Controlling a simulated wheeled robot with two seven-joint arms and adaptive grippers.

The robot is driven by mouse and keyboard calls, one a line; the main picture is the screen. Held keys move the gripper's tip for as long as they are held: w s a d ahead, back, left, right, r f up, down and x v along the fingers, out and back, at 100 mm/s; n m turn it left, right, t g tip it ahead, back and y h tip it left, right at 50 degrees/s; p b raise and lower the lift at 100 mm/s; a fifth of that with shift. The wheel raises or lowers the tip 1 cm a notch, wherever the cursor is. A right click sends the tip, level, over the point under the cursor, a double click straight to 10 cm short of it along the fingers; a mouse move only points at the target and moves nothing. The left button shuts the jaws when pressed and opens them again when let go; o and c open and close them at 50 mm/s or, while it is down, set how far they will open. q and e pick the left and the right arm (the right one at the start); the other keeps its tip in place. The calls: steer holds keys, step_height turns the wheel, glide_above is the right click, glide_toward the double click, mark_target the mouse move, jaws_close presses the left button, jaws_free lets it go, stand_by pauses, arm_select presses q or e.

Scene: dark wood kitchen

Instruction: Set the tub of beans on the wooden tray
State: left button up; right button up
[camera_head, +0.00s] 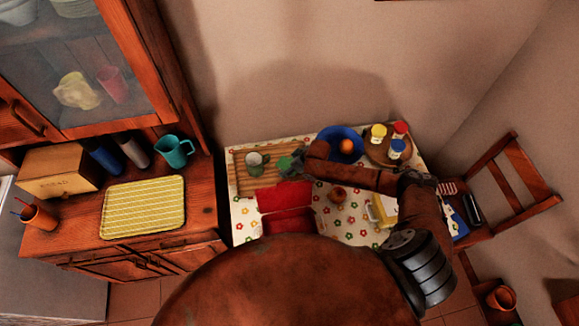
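The wooden tray (243,184) lies at the back left of the flowered table, with a grey-green mug (256,163) on it. A small green object (284,163), which looks like the tub of beans, is over the right part of the tray. My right gripper (294,161) is right beside this green object, reaching in from the right. The gripper's fingers are dark and small, partly hidden by my wrist, so I cannot tell whether they are closed on it, or whether it rests on the tray. My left gripper is not in view.
A blue bowl (328,136) with an orange (346,145) and a round tray (376,154) with several capped jars stand behind my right arm. A wooden chair (508,195) stands right.

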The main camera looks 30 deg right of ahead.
steer(key=v, duration=1.2)
steer(key=shift+r+p, duration=0.2)
steer(key=shift+p, duration=0.25)
